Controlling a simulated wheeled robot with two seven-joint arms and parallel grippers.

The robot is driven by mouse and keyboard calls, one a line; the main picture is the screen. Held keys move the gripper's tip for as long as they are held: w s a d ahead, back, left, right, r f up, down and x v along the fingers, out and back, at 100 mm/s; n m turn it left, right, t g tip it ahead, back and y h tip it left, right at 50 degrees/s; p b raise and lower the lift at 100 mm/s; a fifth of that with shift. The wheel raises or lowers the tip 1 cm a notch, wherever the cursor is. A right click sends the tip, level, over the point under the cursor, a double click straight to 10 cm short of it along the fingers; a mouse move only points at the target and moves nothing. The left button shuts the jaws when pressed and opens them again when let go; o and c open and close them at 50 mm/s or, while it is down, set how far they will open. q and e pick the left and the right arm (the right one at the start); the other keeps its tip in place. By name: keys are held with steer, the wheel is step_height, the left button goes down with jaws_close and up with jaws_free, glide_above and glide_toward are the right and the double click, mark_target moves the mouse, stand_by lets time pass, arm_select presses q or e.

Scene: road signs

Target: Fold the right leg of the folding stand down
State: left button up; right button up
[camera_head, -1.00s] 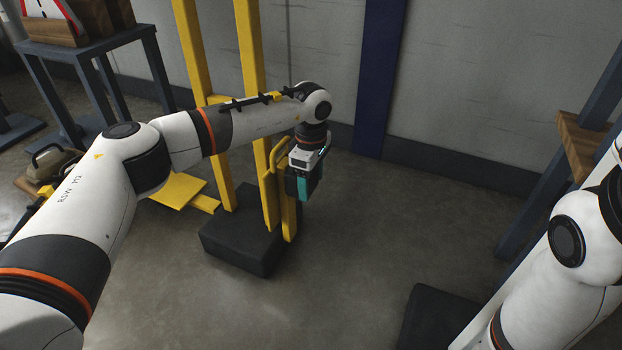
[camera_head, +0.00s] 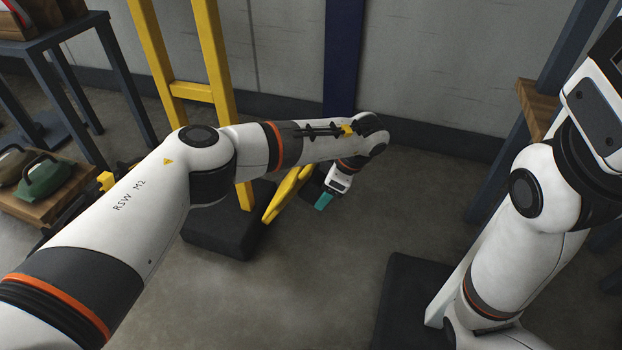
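The yellow folding stand (camera_head: 216,60) stands upright against the wall on a dark block (camera_head: 225,236). Its right leg (camera_head: 284,197) is a short yellow bar, tilted outward to the right from low on the stand. My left arm crosses in front of the stand and hides part of it. My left gripper (camera_head: 324,200), with teal fingertips, is at the upper right end of the leg. Its grip on the leg is too small and hidden to tell. My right arm is at the right edge; its gripper is out of view.
A dark blue table (camera_head: 75,45) stands at upper left, with a low wooden surface (camera_head: 55,192) bearing a green weight (camera_head: 48,175) below. A dark block (camera_head: 405,285) lies at the lower right. The floor between the blocks is clear.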

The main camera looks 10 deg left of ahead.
arm_select(q)
steer(key=shift+s+d+f+y+b, duration=0.25)
steer(key=shift+d+f+y+b, duration=0.25)
steer(key=shift+d+f+b, duration=0.55)
steer(key=shift+f, duration=0.15)
steer(key=o, duration=1.4)
steer(key=p+v, duration=0.7)
steer(key=v, duration=0.5)
steer(key=shift+p, duration=0.3)
